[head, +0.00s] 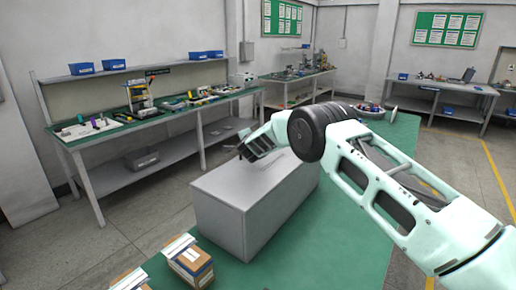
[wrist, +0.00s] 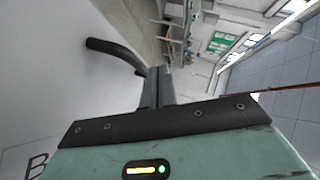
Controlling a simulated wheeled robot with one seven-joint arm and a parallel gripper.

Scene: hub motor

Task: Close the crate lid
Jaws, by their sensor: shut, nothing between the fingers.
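The grey crate (head: 222,222) stands on the green table top, left of my arm in the head view. Its lid (head: 235,182) lies flat across the top, and I see no gap along the near edges. My gripper (head: 250,154) is low over the far part of the lid, partly hidden by my wrist. In the wrist view my gripper (wrist: 158,78) is shut and empty. A black curved handle (wrist: 112,50) on the pale lid surface (wrist: 60,75) ends close beside the fingers. I cannot tell whether they touch it or the lid.
Cardboard boxes (head: 190,262) stand at the near left of the green table top (head: 320,245). A round tray of parts (head: 370,110) is at its far end, behind my arm. A workbench (head: 150,118) with tools stands across the aisle. The table right of the crate is clear.

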